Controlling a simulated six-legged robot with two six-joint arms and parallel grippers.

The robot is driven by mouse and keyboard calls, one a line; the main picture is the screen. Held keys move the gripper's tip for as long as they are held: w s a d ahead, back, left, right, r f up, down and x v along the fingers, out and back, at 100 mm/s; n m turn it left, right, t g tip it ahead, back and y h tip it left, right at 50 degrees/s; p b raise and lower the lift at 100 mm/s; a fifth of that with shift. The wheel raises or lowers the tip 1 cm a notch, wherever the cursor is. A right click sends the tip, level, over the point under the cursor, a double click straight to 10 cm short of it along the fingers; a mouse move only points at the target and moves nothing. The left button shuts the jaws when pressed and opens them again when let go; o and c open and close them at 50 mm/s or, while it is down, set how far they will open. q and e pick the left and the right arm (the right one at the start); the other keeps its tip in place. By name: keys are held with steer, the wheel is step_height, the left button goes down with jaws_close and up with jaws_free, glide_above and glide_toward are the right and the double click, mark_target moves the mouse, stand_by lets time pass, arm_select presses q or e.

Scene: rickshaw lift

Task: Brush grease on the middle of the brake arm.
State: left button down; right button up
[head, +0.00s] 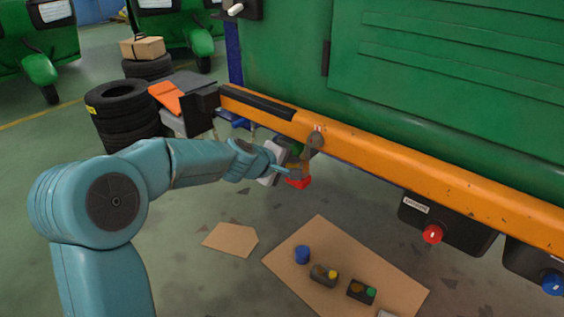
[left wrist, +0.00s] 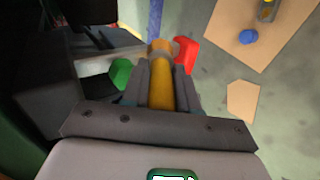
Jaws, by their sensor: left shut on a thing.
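The brake arm (head: 314,144) is a brownish-grey lever hanging below the orange rail. A red part (head: 298,182) and a green part (head: 296,150) show by its lower end. My left gripper (head: 286,166) is beside the brake arm, partly hidden by its own wrist. In the left wrist view its dark fingers (left wrist: 161,70) are shut on a yellow-brown handle (left wrist: 160,97), which looks like the brush. A grey bar passes near the handle's far end. The red part (left wrist: 185,54) and green part (left wrist: 121,72) flank it. I cannot tell whether bristles touch the arm. My right gripper is not in view.
The orange rail (head: 420,170) runs under the green vehicle body (head: 440,60). Black boxes with a red knob (head: 432,234) and a blue knob (head: 552,282) hang below. A cardboard sheet (head: 333,237) with small items lies on the floor. Tyres (head: 121,120) stand left.

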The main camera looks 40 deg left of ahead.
arm_select(q)
steer(key=shift+d+f, duration=0.1)
steer(key=shift+d, duration=0.25)
steer(key=shift+a+f+b, duration=0.1)
steer(key=shift+f+b, duration=0.5)
steer(key=shift+b, duration=0.15)
steer(key=a, duration=0.4)
steer(key=shift+w+r, duration=0.1)
steer(key=shift+w, duration=0.05)
steer(key=s+b, duration=0.3)
steer(key=s, duration=0.3)
steer(key=shift+a, duration=0.2)
